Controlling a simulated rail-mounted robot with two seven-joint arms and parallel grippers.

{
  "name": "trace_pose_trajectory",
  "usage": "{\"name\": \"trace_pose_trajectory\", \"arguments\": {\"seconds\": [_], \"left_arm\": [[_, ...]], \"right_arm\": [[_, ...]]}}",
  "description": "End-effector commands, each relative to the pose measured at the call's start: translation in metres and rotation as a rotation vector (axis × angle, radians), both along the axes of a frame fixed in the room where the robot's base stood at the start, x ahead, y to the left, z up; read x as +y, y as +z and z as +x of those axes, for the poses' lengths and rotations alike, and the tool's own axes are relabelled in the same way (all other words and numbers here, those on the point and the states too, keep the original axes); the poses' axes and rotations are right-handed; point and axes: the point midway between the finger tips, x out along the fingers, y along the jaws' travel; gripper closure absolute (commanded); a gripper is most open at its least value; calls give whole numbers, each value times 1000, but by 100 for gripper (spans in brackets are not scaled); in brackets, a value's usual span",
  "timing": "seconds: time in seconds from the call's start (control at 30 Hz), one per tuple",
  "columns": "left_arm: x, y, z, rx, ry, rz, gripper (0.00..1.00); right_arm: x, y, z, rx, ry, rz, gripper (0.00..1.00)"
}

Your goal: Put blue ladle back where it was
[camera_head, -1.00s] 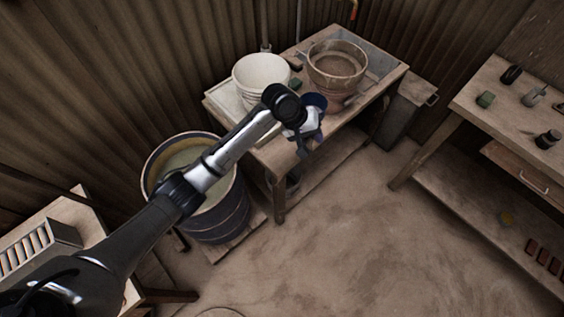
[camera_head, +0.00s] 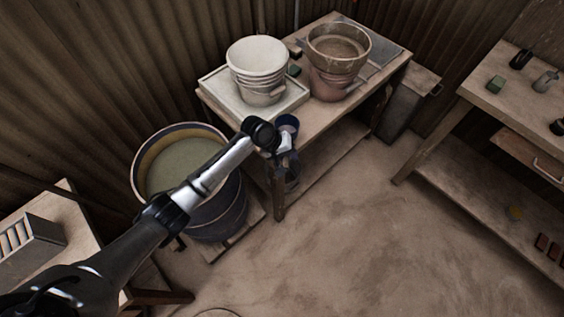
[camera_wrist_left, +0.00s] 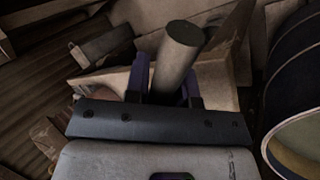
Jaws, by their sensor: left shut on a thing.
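The blue ladle (camera_head: 288,124) shows in the head view as a small dark blue cup at the front edge of the wooden table (camera_head: 322,119). My left gripper (camera_head: 284,152) is right below the cup in that view, at the end of the arm. In the left wrist view, the fingers of my left gripper (camera_wrist_left: 165,88) are shut around a pale round handle (camera_wrist_left: 179,52), which sticks up between them. The ladle's cup cannot be made out in the wrist view. My right gripper is in neither view.
A round tub (camera_head: 223,213) of greenish liquid stands left of the table, close to my left arm. White buckets (camera_head: 258,56) sit on a tray and brown-pink pots (camera_head: 337,52) stand behind. A workbench (camera_head: 494,101) is at right. The middle floor is clear.

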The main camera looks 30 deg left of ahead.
Motion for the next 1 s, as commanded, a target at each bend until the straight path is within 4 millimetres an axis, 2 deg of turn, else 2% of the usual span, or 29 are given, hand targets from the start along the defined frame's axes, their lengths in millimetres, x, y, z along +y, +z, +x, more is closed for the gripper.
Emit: {"name": "trace_pose_trajectory", "arguments": {"seconds": [0.13, 0.37, 0.7, 1.0], "left_arm": [[15, -9, -5, -2, 1, 0, 100], [20, -14, -8, -2, 0, -2, 100], [20, -52, -8, 0, 1, -1, 100], [20, -52, -8, -2, 1, -1, 100]], "right_arm": [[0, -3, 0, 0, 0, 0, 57], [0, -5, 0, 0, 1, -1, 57], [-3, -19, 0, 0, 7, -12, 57], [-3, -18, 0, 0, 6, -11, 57]]}}
